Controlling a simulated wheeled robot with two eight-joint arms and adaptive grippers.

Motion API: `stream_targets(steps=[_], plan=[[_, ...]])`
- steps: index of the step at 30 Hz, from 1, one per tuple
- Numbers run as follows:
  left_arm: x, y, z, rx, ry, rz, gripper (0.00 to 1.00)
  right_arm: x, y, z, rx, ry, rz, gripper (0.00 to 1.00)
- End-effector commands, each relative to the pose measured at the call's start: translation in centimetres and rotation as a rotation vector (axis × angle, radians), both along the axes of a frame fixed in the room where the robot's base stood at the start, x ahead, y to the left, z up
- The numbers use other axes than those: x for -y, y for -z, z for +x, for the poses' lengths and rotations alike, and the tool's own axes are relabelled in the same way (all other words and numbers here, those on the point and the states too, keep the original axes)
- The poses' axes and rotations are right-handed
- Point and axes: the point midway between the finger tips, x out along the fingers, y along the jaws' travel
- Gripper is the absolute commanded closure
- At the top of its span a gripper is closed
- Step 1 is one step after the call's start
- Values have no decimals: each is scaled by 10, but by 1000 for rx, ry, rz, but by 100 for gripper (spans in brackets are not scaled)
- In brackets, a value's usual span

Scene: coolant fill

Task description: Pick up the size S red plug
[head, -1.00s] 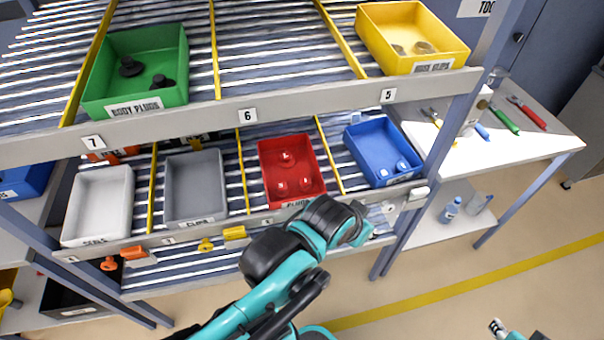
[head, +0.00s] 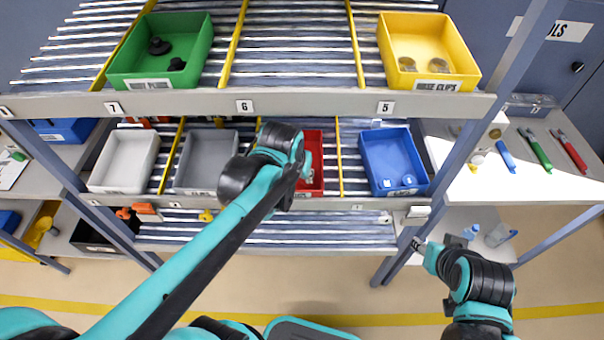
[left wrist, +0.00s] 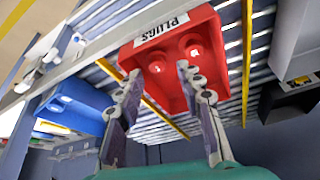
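The red bin labelled PLUGS (left wrist: 165,35) shows in the left wrist view with red plugs inside. One red plug (left wrist: 195,52) is at the right, another (left wrist: 157,68) lies left of it. Their sizes cannot be told. My left gripper (left wrist: 158,72) is open and empty, its fingertips at the bin. In the head view the red bin (head: 314,150) is mostly hidden behind my left arm, and a pale spot shows at its visible edge. My right gripper (head: 417,244) is at the lower right, away from the bins; its fingers are too small to read.
A grey bin (head: 184,186) stands left of the red bin, a blue bin (head: 428,165) right of it. The upper shelf rail (head: 320,103) runs above and in front of them. Green (head: 203,60) and yellow (head: 470,60) bins stand on the upper shelf.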

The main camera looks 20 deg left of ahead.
Motion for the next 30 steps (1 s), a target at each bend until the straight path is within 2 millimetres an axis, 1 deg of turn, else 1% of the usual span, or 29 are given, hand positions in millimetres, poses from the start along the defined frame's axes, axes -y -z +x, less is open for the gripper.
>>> stream_targets(steps=[1, 3, 6, 12, 17, 21, 24, 27, 30], plan=[[3, -1, 11, -15, -1, 3, 63, 0, -5, 0, 0, 0, 0, 60], [5, 2, 21, -30, -4, 6, 63, 0, -7, 0, 0, 0, 0, 60], [7, 7, 29, -44, -7, 8, 63, 0, -7, 0, 0, 0, 0, 60], [7, 30, 39, -47, -8, 8, 63, 0, 4, 0, 0, 0, 0, 60], [8, 42, 44, -47, -7, 9, 63, 0, 12, 0, 0, 0, 0, 60], [10, 64, 53, -47, -7, 8, 63, 0, 26, 0, 0, 0, 0, 60], [9, 76, 58, -46, -8, 8, 63, 0, 32, 0, 0, 0, 0, 60], [9, 80, 60, -46, -8, 8, 63, 0, 33, 0, 0, 0, 0, 60], [8, 78, 60, -46, -8, 8, 63, 0, 31, 0, 0, 0, 0, 60]])
